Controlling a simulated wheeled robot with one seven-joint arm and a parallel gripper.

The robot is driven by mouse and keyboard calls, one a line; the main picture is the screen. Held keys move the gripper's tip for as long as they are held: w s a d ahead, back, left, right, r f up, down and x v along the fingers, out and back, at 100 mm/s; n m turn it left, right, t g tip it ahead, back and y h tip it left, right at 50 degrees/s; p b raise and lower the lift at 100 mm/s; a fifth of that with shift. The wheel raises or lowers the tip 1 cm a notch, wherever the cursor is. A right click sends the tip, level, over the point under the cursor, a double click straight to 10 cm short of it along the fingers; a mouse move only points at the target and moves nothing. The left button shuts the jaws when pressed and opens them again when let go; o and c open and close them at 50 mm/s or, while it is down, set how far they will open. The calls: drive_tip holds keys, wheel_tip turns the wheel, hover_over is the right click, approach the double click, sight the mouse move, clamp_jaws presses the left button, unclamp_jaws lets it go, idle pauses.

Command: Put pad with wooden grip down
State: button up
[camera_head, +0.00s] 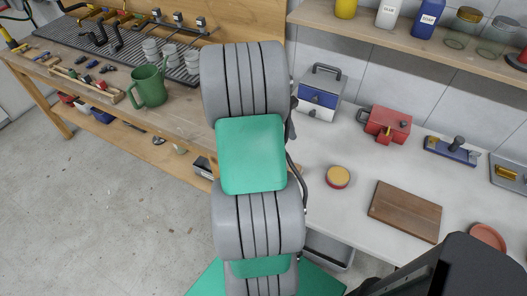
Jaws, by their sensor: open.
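A blue flat pad with a dark upright knob (452,148) lies on the pale worktop at the right. It may be the pad with wooden grip, but I cannot tell the knob's material. My grey and green arm fills the middle of the view. My gripper's fingers cannot be made out, and no pad shows in a grip. Dark parts and a curved black tube show beside my arm, partly hidden by it.
On the pale worktop (325,210) are a brown board (405,211), a round yellow and red item (338,177), a red box (387,125), a blue and white box (320,93) and a terracotta dish (487,237).

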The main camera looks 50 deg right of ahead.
drive_tip(key=w+a+r+t+h, duration=0.15)
drive_tip(key=w+a+r, duration=0.25)
drive_tip(key=w+a, duration=0.45)
drive_tip(key=w+a+r+t, duration=0.3)
drive_tip(key=w+a+r, duration=0.15)
drive_tip(key=a, duration=0.65)
drive_tip(key=s+a+m+t+y, duration=0.1)
drive_tip(key=a+t+y, duration=0.1)
drive_tip(key=a, duration=1.5)
drive_tip(key=shift+s+a+r+m+t, duration=0.15)
drive_tip(key=shift+s+r+m+t, duration=0.2)
drive_tip(key=shift+t, duration=0.3)
